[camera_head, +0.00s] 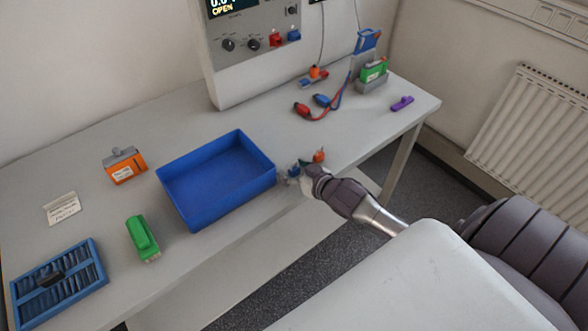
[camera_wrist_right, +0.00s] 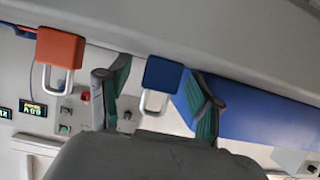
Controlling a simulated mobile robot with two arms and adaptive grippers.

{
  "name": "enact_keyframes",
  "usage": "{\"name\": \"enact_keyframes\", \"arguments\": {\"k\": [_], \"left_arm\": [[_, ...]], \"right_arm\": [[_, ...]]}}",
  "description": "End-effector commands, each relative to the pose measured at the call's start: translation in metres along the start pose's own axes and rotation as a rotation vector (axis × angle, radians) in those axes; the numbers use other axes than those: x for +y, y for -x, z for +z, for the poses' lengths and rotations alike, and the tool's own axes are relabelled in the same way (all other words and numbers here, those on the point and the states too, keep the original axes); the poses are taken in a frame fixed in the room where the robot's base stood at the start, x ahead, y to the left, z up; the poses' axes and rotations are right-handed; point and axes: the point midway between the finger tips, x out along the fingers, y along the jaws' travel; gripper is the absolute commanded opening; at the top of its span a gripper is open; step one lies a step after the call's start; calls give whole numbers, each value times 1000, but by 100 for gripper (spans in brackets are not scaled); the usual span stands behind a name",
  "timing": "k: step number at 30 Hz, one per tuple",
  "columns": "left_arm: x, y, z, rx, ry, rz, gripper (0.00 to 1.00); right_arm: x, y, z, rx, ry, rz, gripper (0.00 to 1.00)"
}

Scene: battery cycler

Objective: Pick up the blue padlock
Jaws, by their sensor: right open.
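The blue padlock (camera_wrist_right: 163,75), with a silver shackle, shows in the right wrist view between the two fingers of my right gripper (camera_wrist_right: 158,92). The fingers are open, with a gap on each side of the padlock. In the head view my right gripper (camera_head: 301,170) is low at the table's front edge, just right of the blue tray. The blue padlock (camera_head: 293,171) is small there and partly hidden by the fingers. My left gripper is not in view.
A red-orange padlock (camera_wrist_right: 61,48) lies just outside one finger; it also shows in the head view (camera_head: 319,156). The blue tray (camera_head: 262,152) is close on the other side. Red and blue leads (camera_head: 325,102) and a purple item (camera_head: 402,103) lie farther back.

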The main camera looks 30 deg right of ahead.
Motion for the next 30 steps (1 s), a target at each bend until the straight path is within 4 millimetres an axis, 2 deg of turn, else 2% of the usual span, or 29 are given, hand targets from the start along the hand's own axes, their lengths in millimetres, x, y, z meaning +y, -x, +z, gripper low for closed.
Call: {"name": "enact_keyframes", "arguments": {"k": [4,5,16,25,30], "left_arm": [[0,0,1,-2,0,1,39],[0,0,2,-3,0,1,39],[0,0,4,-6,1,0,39],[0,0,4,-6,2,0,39],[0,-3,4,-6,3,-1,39]], "right_arm": [[0,0,0,0,0,0,65],[0,0,0,0,0,0,61],[0,0,0,-1,0,0,0],[0,1,-2,1,0,0,0],[1,5,-13,3,1,0,0]]}}
